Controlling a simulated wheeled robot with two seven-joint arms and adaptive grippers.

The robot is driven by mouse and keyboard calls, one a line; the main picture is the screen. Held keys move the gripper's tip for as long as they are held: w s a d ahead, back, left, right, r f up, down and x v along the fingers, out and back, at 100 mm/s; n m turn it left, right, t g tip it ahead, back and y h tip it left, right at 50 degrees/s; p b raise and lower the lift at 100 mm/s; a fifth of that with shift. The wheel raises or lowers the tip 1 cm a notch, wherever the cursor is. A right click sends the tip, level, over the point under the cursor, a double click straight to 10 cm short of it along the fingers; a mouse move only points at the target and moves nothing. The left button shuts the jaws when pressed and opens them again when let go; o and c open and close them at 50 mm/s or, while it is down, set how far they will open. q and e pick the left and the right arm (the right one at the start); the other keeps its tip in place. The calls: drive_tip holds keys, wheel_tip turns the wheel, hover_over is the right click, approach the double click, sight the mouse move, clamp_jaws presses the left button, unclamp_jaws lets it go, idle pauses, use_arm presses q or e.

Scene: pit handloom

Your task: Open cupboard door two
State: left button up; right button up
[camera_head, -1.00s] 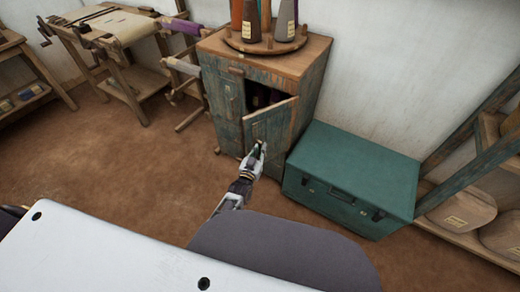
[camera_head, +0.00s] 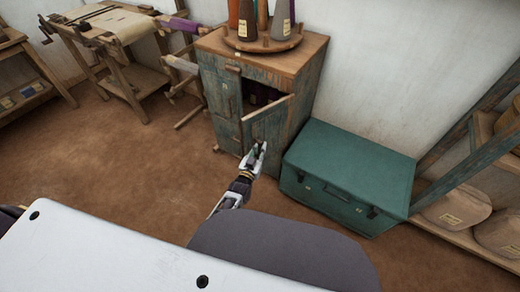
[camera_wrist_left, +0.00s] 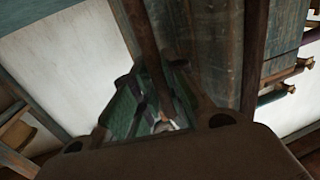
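The wooden cupboard (camera_head: 228,112) has worn blue-green paint and stands against the wall. One of its doors (camera_head: 266,124), at the right of the front, is part open, swung outward, and a dark inside shows behind it. I see no number on this door that I can read. My left gripper (camera_head: 256,150) is at the door's lower part, in front of its outer face. In the left wrist view my fingers (camera_wrist_left: 160,108) lie close to a dark brown bar (camera_wrist_left: 141,32); whether they grip it is unclear. My right gripper is not in view.
A round wooden stand (camera_head: 262,42) with yarn cones is on the cupboard top. A green trunk (camera_head: 348,172) stands close to the right of the door. Shelves (camera_head: 462,236) are at far right, a loom frame (camera_head: 128,75) at upper left. Floor (camera_head: 110,165) is clear at left.

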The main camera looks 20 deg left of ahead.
use_arm(q)
drive_tip(key=o, duration=0.4)
drive_tip(key=shift+w+r, duration=0.35)
drive_tip(key=shift+r, duration=0.3)
drive_tip(key=shift+c, duration=0.2)
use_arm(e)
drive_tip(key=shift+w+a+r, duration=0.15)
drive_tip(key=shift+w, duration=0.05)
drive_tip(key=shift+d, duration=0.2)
use_arm(q)
drive_tip(key=s+a+f, duration=0.1)
drive_tip(key=s, duration=1.1)
drive_tip(key=shift+s, duration=0.2)
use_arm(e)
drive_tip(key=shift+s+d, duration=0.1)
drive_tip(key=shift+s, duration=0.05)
use_arm(q)
drive_tip(key=shift+f, duration=0.1)
